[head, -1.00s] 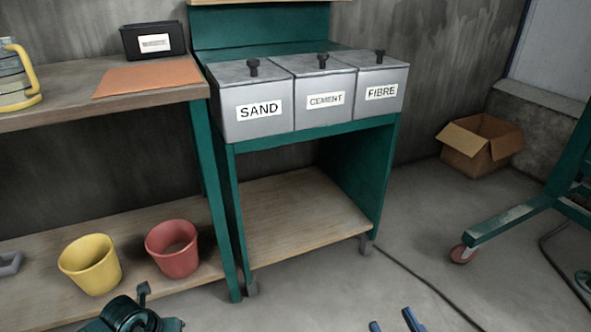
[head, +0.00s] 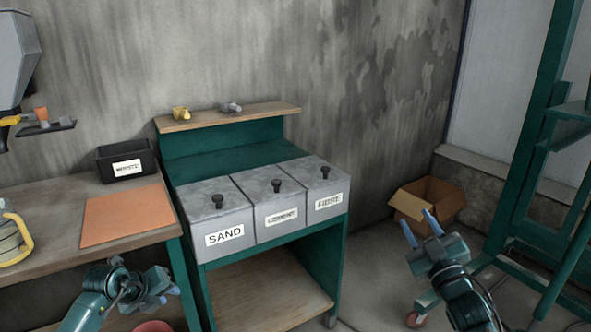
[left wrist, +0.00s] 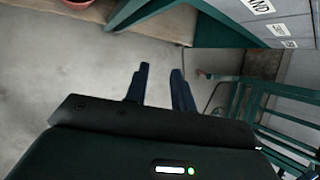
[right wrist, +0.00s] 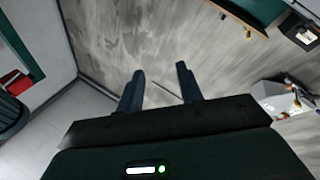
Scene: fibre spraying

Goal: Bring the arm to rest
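My left gripper (head: 163,281) is low at the left in the head view, in front of the workbench. In the left wrist view its two dark fingers (left wrist: 158,84) stand apart with nothing between them. My right gripper (head: 420,229) is at the right in the head view, pointing up, in front of the cardboard box in the picture. In the right wrist view its fingers (right wrist: 160,82) are apart and empty, with wall behind them. Neither gripper touches anything that I can see.
Lidded bins marked SAND (head: 217,221), CEMENT (head: 272,207) and FIBRE (head: 321,190) sit on a green stand. The workbench (head: 32,211) holds an orange mat (head: 127,215) and a black box (head: 126,160). A cardboard box (head: 447,197) and a green frame (head: 530,130) are at the right.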

